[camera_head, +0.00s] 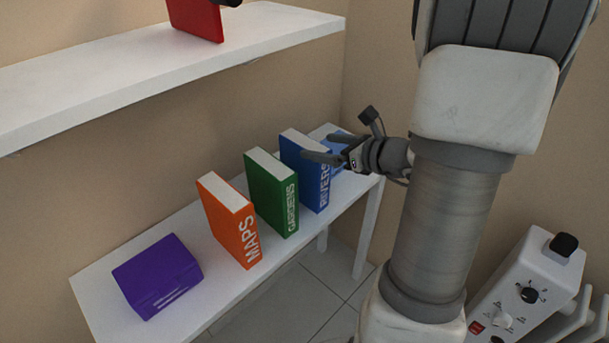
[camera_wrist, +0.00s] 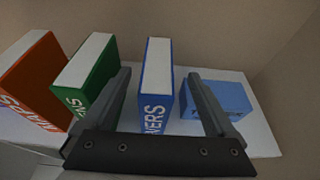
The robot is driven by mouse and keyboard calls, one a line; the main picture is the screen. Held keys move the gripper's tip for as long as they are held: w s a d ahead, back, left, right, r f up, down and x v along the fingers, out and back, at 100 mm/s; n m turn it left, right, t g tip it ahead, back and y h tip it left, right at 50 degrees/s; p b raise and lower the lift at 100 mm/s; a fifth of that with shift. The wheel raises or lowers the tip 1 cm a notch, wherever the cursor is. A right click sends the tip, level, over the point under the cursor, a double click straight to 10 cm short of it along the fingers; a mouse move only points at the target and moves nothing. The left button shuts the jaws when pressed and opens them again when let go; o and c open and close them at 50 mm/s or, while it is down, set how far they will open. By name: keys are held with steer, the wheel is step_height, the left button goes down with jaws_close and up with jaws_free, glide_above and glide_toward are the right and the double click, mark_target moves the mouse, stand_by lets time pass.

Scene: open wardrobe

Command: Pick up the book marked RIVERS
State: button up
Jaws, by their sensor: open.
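The blue book marked RIVERS (camera_head: 308,172) stands upright on the white lower shelf, to the right of the green book. In the wrist view the RIVERS book (camera_wrist: 156,85) stands between the two fingers of my gripper (camera_wrist: 166,82), with a gap on each side. My gripper (camera_head: 322,152) is open and empty in the head view, close to the upper part of this book. Part of the book's front is hidden behind the gripper in the head view.
A green book marked GARDENS (camera_head: 271,193) and an orange book marked MAPS (camera_head: 230,221) stand to the left. A purple box (camera_head: 157,275) lies further left. A lighter blue item (camera_wrist: 217,99) lies right of RIVERS. An upper shelf (camera_head: 150,70) holds a red object (camera_head: 195,17).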

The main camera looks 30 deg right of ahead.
mark_target(310, 144)
steer(key=shift+b+x, duration=0.85)
steer(key=shift+x, duration=2.25)
steer(key=shift+s+a, duration=0.1)
steer(key=shift+s, duration=0.05)
jaws_close()
